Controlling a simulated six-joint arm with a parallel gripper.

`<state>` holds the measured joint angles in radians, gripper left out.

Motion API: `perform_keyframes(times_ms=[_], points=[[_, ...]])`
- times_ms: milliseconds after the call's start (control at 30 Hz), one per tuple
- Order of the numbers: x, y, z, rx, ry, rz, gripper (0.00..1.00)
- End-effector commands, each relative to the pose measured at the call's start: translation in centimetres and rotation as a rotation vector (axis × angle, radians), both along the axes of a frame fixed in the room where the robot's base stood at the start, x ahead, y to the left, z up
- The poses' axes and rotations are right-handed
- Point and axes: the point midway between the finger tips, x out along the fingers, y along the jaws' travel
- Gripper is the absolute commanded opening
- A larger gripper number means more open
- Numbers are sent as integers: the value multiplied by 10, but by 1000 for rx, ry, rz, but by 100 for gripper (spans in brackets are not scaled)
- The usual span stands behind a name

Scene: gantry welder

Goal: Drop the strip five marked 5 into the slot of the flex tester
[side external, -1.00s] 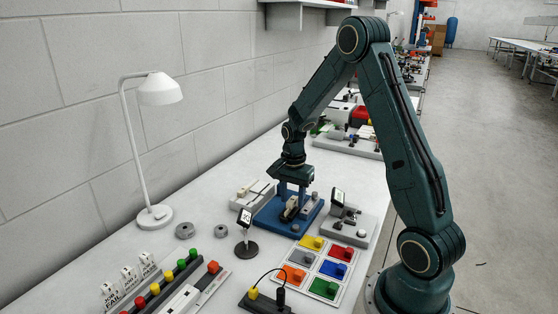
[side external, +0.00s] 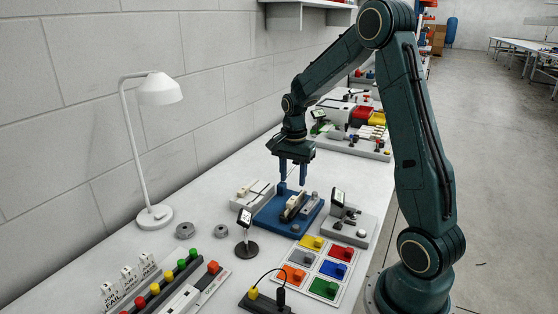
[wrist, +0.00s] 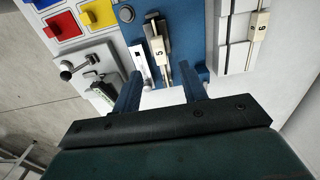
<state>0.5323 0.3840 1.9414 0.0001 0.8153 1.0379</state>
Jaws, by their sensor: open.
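The flex tester (side external: 270,222) is a blue base with a dark slotted holder, seen below my gripper. The pale strip five (wrist: 158,51), its 5 readable in the wrist view, sits at the dark holder (wrist: 153,25) of the blue tester and appears to be in its slot; how deep it sits I cannot tell. In the side view the strip (side external: 292,204) shows small on the tester. My gripper (side external: 293,180) is open and empty above the tester, its fingertips (wrist: 160,75) on either side of the strip's line in the wrist view, apart from it.
A white rack (side external: 245,200) with another pale strip, marked 6 (wrist: 260,28), stands left of the tester. A grey device with a small screen (side external: 350,225) stands to the right. Coloured blocks on a board (side external: 300,258) and a small display stand (side external: 246,248) are in front.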

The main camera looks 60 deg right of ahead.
Motion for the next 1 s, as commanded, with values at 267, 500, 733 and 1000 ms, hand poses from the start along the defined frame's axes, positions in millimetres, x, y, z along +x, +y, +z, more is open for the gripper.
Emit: perform_keyframes(times_ms=[267,500,733,1000], points=[[0,0,45,-2,-3,0,42],[0,0,63,0,0,0,42],[0,0,66,1,1,0,42],[0,0,65,1,1,0,42]])
